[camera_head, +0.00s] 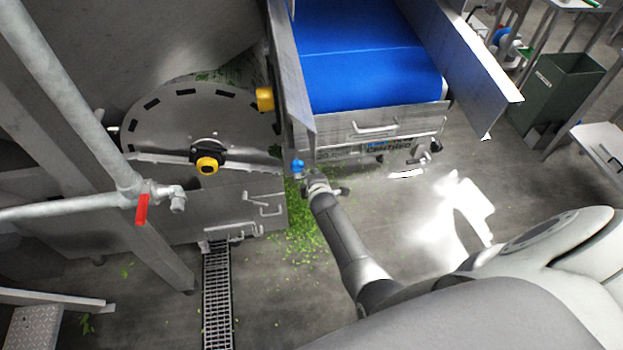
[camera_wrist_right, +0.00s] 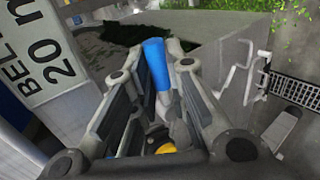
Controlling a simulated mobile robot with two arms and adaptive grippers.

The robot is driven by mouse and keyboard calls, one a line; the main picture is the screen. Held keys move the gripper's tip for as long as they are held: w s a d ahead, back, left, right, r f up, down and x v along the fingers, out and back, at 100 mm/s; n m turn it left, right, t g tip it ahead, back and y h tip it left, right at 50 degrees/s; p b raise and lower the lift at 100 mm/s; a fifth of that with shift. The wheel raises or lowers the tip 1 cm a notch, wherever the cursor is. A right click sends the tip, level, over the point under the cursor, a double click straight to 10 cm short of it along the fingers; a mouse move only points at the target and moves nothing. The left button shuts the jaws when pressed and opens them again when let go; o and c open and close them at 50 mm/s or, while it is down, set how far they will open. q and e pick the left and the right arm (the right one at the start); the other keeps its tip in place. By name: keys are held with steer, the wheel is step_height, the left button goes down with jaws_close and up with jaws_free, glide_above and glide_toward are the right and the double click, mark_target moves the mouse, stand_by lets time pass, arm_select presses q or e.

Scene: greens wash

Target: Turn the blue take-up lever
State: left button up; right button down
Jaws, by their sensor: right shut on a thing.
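The blue take-up lever (camera_head: 298,166) shows as a small blue tip at the lower corner of the conveyor's side frame, just beyond my right gripper (camera_head: 314,180). In the right wrist view the blue lever (camera_wrist_right: 156,62) stands as a blue rod between the two fingers of my right gripper (camera_wrist_right: 163,75). The fingers are closed around it, and its blue end sticks out past them. Its lower part is partly hidden by the fingers. A yellow and black part (camera_wrist_right: 162,147) shows low between the fingers. My left gripper is not in view.
The blue conveyor belt (camera_head: 370,55) lies above and right of the lever. A slotted grey disc (camera_head: 165,115) with a yellow-centred hub stands left. A pipe with a red valve handle (camera_head: 142,209) crosses the left side. Greens (camera_head: 300,232) litter the floor near a drain grate (camera_head: 217,290).

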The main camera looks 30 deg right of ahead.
steer(key=shift+f, duration=0.1)
steer(key=c, duration=1.4)
jaws_free()
steer(key=shift+a, duration=0.1)
steer(key=shift+c, duration=0.2)
steer(key=v, duration=1.2)
